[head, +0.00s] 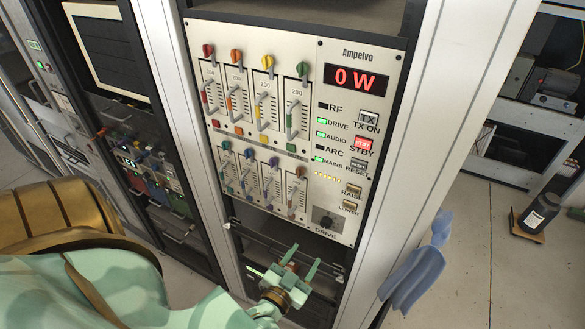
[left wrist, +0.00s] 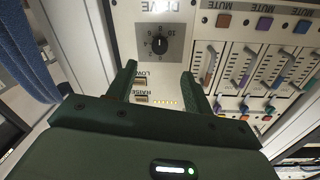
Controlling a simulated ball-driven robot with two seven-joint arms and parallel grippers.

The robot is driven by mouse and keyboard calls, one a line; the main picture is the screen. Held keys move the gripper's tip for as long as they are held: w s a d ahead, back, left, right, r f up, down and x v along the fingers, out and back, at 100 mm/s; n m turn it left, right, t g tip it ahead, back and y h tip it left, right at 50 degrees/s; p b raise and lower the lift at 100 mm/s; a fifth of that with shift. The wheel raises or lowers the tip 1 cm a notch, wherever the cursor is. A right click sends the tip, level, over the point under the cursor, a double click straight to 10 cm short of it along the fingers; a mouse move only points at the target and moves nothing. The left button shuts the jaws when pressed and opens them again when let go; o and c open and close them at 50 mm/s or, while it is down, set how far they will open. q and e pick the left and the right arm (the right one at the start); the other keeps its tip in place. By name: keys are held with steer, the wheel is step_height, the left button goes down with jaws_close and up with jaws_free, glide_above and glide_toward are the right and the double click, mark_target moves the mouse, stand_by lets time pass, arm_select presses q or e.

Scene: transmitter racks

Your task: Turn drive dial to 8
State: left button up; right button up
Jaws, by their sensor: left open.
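The drive dial (head: 326,221) is a small black knob on a dark square plate at the lower right of the Ampelvo panel (head: 335,190). In the left wrist view the dial (left wrist: 159,45) appears upside down with numbers around it. A pale mark shows on the knob, but I cannot tell which number it points to. My left gripper (head: 303,260) is open and empty, below and slightly left of the dial in the head view. In the left wrist view its two fingers (left wrist: 158,70) stand apart, just short of the dial in the picture. My right gripper is not in view.
RAISE (head: 352,189) and LOWER (head: 348,207) buttons sit just above the dial. Slider levers (head: 262,105) project from the panel's left half. The red display (head: 356,79) reads 0 W.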

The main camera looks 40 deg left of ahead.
arm_select(q)
steer(key=s, duration=0.3)
steer(key=s+d, duration=0.1)
steer(key=s, duration=0.1)
steer(key=shift+s, duration=0.25)
